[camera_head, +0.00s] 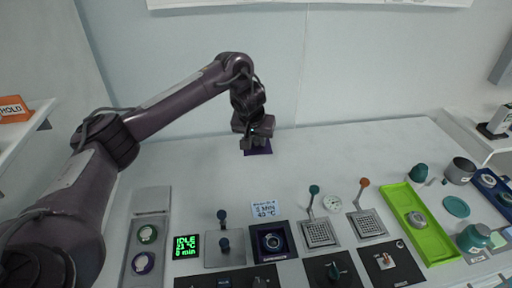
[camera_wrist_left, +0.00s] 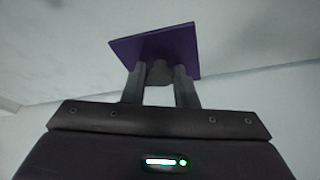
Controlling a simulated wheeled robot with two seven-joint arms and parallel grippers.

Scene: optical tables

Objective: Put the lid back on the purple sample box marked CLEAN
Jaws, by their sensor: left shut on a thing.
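A flat, square purple lid (camera_head: 259,150) shows at the back of the table; it also shows in the left wrist view (camera_wrist_left: 165,45). My left gripper (camera_head: 254,141) points down at it. In the left wrist view the two fingers (camera_wrist_left: 160,85) are shut on the grey knob (camera_wrist_left: 159,73) in the middle of the lid. I cannot tell whether the lid touches the table. A dark purple, open-topped box (camera_head: 258,252) stands near the front middle with a round thing inside; its front label is too small to read. My right gripper is not in view.
Left of the box are a lever panel (camera_head: 226,256) and a green display (camera_head: 186,246). Right of it stand two grilled plates with levers (camera_head: 320,233), a gauge (camera_head: 332,203) and a green tray (camera_head: 399,200). A handwritten card (camera_head: 263,209) lies behind it. The table's middle back is clear.

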